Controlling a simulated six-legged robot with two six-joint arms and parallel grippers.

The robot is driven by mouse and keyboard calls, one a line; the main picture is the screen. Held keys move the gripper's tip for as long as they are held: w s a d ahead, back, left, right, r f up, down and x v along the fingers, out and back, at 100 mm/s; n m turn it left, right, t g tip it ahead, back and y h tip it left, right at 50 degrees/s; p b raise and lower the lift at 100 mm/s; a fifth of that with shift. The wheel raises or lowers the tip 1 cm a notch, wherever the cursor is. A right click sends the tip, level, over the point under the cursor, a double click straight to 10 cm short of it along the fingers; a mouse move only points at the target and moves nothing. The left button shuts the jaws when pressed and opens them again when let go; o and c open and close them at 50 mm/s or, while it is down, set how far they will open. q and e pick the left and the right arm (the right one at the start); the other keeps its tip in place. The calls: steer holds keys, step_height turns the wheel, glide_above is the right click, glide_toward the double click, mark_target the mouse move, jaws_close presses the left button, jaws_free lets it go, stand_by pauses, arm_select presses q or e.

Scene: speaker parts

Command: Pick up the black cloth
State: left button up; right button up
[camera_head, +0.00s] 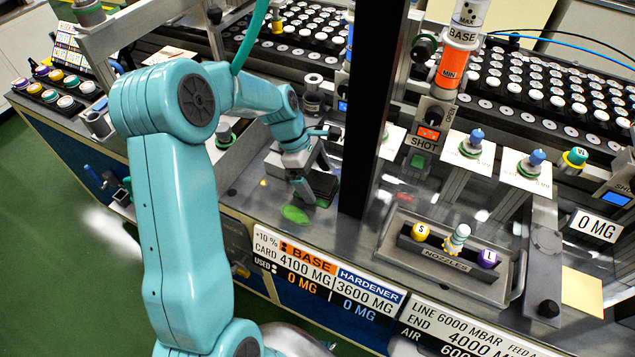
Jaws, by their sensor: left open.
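My left arm comes in from the left and bends down to the machine's grey deck. Its gripper (315,182) is low over the deck, left of the dark upright post, with its fingers apart. A small dark, flat piece (323,184) that looks like the black cloth lies at the fingers, partly covered by them. I cannot tell whether the fingers touch it. A green piece (295,214) lies on the deck just in front of the fingertips. My right gripper is not in view.
A dark upright post (372,110) stands close right of the gripper. A nozzle tray (450,262) holds several coloured nozzles. Black racks (540,85) of white-topped parts fill the back. Label plates (325,278) line the front edge.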

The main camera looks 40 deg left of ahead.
mark_target(315, 180)
arm_select(q)
steer(key=shift+f, duration=0.15)
steer(key=c, duration=1.1)
step_height(315, 180, up, 21)
steer(key=shift+f+p, duration=0.2)
steer(key=shift+p, duration=0.4)
